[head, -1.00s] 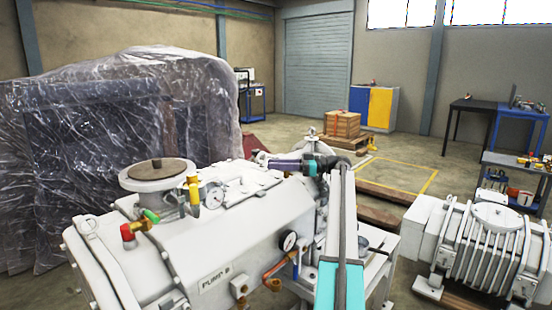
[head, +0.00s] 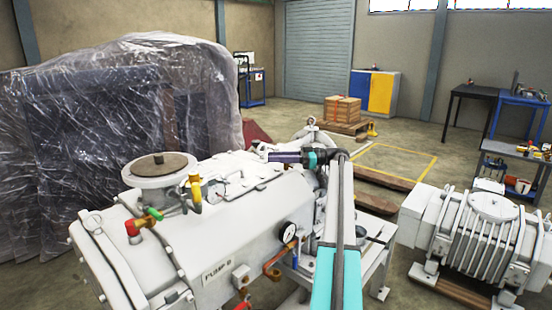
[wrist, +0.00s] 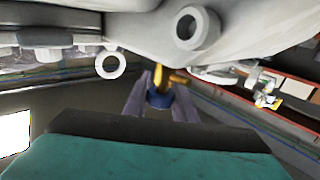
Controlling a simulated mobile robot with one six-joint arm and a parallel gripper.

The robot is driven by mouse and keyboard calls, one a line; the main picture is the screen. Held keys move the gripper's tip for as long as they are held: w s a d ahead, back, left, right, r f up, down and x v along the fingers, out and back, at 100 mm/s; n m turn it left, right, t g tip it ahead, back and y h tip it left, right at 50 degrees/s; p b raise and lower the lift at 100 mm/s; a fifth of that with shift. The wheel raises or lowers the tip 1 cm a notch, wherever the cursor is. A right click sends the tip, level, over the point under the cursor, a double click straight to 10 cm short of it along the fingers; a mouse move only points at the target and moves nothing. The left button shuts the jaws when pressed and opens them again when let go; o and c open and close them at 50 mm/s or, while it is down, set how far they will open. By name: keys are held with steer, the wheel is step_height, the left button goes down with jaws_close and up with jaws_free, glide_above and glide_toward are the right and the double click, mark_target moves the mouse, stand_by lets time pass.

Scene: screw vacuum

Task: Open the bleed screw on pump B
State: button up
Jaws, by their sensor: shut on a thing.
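Pump B (head: 165,225) is a large white housing with its name plate (head: 217,274) on the near side. My arm reaches over its right end in the head view; the fingertips are not clear there. In the wrist view, my gripper (wrist: 160,100) has its two dark fingers on either side of a small blue cap (wrist: 158,98) and is shut on it. A brass fitting (wrist: 168,79) shows just beyond the cap, under the pale pump casing. I cannot tell from the picture whether this is the bleed screw or whether it has turned.
Pump B carries a gauge (head: 288,232), a red-and-green valve (head: 140,222) and a yellow valve (head: 195,188). A plastic-wrapped load (head: 110,115) stands behind left. Another white machine (head: 480,240) stands at right. In the wrist view, two pale rings (wrist: 196,27) hang near the gripper.

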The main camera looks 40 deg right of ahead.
steer(key=o, duration=1)
steer(key=shift+s+a+f, duration=0.1)
steer(key=shift+a+f, duration=0.05)
steer(key=shift+a, duration=0.15)
steer(key=shift+o, duration=0.2)
steer(key=shift+d, duration=0.1)
steer(key=shift+r, duration=0.2)
steer(key=shift+r+p, duration=1.35)
steer(key=shift+r, duration=0.25)
steer(key=s+a+r, duration=0.1)
steer(key=s+a, duration=0.9)
steer(key=s, duration=0.2)
steer(key=shift+s+r, duration=0.2)
steer(key=shift+s, duration=0.05)
